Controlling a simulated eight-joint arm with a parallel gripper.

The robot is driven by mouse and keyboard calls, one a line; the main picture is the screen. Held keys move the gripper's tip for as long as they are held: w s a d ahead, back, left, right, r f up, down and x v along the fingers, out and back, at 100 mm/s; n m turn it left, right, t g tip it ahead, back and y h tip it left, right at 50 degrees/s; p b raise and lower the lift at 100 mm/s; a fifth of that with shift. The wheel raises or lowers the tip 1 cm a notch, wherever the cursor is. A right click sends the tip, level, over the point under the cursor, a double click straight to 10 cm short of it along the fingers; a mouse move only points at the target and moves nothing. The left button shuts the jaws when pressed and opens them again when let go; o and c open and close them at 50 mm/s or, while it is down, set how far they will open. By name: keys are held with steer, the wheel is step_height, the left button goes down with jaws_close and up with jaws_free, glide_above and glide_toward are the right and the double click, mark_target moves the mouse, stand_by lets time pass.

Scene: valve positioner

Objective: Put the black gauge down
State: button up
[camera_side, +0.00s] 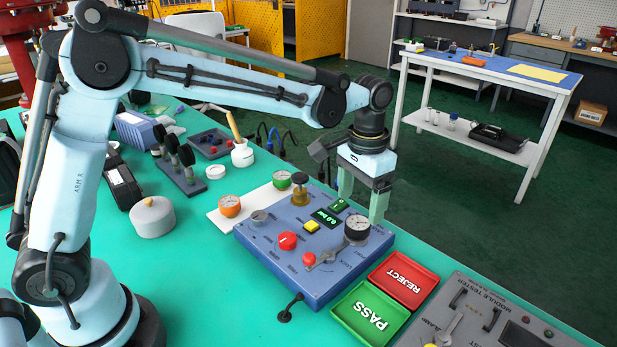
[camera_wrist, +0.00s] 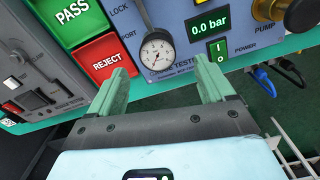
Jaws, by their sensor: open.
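The black gauge (camera_side: 357,227), with a white dial, sits at the right part of the blue gauge tester (camera_side: 262,240), beside the grey lock lever (camera_side: 325,255). The gauge also shows in the wrist view (camera_wrist: 157,50), dial visible, ahead of my fingers. My gripper (camera_side: 362,203) is open and empty. Its green fingers point down close to the gauge, just behind it in the side view. In the wrist view my gripper (camera_wrist: 162,75) has its fingertips apart, with the gauge beyond the gap between them. The gauge's lower connection to the tester is hidden.
The red REJECT tray (camera_side: 403,280) and green PASS tray (camera_side: 370,313) lie empty right of the tester. An orange gauge (camera_side: 229,205) and a green gauge (camera_side: 281,180) are on a white mat (camera_side: 248,205) behind it. A module tester (camera_side: 490,315) stands front right.

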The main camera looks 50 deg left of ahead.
mark_target(357, 222)
steer(key=shift+s+d+f, duration=0.1)
steer(key=shift+f, duration=1.5)
steer(key=shift+s+d+f, duration=0.1)
steer(key=shift+f, duration=1.5)
steer(key=shift+a, duration=0.1)
steer(key=shift+c, duration=0.3)
steer(key=shift+r, duration=0.1)
steer(key=c, duration=1.2)
